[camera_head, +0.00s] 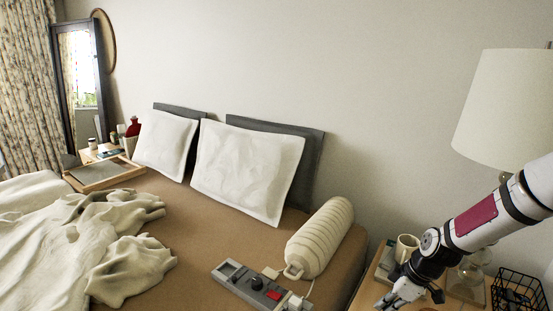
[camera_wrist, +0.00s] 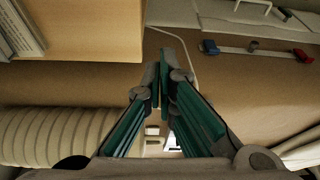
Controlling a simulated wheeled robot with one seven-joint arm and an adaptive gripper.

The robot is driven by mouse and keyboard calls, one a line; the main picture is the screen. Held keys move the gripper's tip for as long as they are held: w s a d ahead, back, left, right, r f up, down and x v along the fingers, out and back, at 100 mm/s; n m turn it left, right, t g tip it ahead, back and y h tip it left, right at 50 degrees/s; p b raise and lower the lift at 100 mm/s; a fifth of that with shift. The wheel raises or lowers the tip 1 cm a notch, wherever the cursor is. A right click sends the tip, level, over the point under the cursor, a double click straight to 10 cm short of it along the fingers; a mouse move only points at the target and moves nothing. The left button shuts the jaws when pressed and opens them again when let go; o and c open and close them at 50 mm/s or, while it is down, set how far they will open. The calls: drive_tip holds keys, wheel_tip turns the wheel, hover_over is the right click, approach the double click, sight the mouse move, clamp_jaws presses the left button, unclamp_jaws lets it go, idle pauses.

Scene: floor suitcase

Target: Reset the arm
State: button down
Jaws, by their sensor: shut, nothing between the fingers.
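My arm reaches in from the right in the head view, with my gripper (camera_head: 394,297) low over the bedside table beside the bed. In the wrist view my gripper (camera_wrist: 165,68) has its green-padded fingers brought together at the tips, with nothing between them. The brown bed (camera_head: 190,270) lies to the left of the gripper in the head view. No suitcase shows in either view.
The bedside table (camera_head: 369,296) holds a mug (camera_head: 407,247) close to my wrist and a black wire basket (camera_head: 518,290). A lamp (camera_head: 502,105) stands above. A striped bolster (camera_head: 320,238) and a grey panel with a red part (camera_head: 252,286) lie on the bed.

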drive_tip(key=s+a+r+m+g+h, duration=0.1)
drive_tip(key=s+a+r+m+h, duration=0.15)
drive_tip(key=s+r, duration=0.65)
drive_tip(key=s+a+r+m+h, duration=0.25)
drive_tip(key=s+r, duration=0.25)
drive_tip(key=r, duration=0.8)
drive_tip(key=s+a+r+m+y, duration=0.1)
drive_tip(key=s+a+r+m, duration=0.2)
drive_tip(key=s, duration=0.7)
drive_tip(key=s+a+r+m+y, duration=0.15)
drive_tip(key=s+r+m, duration=0.3)
drive_tip(key=s, duration=0.45)
wheel_tip(320, 180, up, 14)
drive_tip(key=t+p, duration=0.3)
drive_tip(key=p, duration=0.9)
drive_tip(key=shift+s+n+h, duration=0.15)
drive_tip(key=shift+n+h, duration=0.2)
drive_tip(key=shift+n, duration=0.1)
